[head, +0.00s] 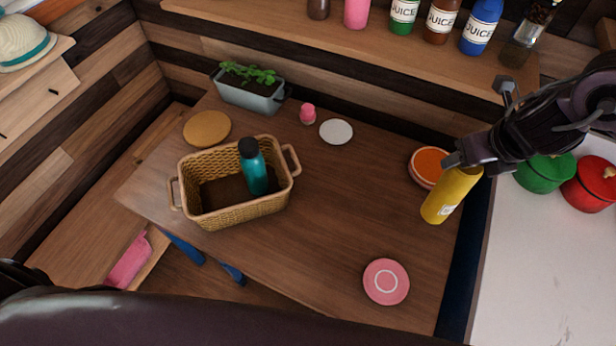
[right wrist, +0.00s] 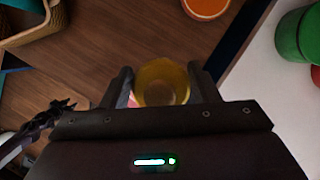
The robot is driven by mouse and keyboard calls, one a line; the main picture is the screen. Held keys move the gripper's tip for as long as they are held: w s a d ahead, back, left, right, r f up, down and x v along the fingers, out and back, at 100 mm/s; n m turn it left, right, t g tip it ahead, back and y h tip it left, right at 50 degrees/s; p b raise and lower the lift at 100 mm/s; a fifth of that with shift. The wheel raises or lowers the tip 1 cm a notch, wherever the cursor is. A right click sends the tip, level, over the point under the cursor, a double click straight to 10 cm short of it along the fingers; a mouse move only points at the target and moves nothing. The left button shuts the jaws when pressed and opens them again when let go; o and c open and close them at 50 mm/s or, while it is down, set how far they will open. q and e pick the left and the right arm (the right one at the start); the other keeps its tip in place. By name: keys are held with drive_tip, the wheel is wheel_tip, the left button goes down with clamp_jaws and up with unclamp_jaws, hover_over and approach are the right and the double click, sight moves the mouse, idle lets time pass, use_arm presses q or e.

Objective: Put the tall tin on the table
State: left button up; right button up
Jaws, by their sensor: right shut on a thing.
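The tall tin (head: 449,196) is a yellow cylinder with a pale label, tilted, in my right gripper (head: 466,166) over the right side of the wooden table (head: 320,245). In the right wrist view the tin's round end (right wrist: 162,82) sits between the two dark fingers of the right gripper (right wrist: 162,88), which are shut on it. I cannot tell whether the tin's lower end touches the table.
A wicker basket (head: 238,212) holding a teal bottle (head: 254,172) stands on the left of the table. An orange-topped round thing (head: 431,161) is close behind the tin. A pink disc (head: 386,282) lies in front. The table's centre is clear.

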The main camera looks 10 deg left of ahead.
sight(438, 205)
drive_tip(key=shift+w+d+r+n+y, duration=0.3)
drive_tip(key=shift+d+r+n, duration=0.25)
drive_tip(key=shift+n, duration=0.45)
wheel_tip(438, 205, down, 14)
drive_tip(key=b, duration=0.4)
drive_tip(key=shift+s+f+b, duration=0.1)
drive_tip(key=shift+f+b, duration=0.15)
drive_tip(key=shift+b, duration=0.1)
drive_tip(key=shift+f, duration=0.75)
wheel_tip(438, 205, down, 4)
drive_tip(key=shift+r+p, duration=0.1)
drive_tip(key=shift+p, duration=0.2)
drive_tip(key=shift+f, duration=0.2)
drive_tip(key=o, duration=1.4)
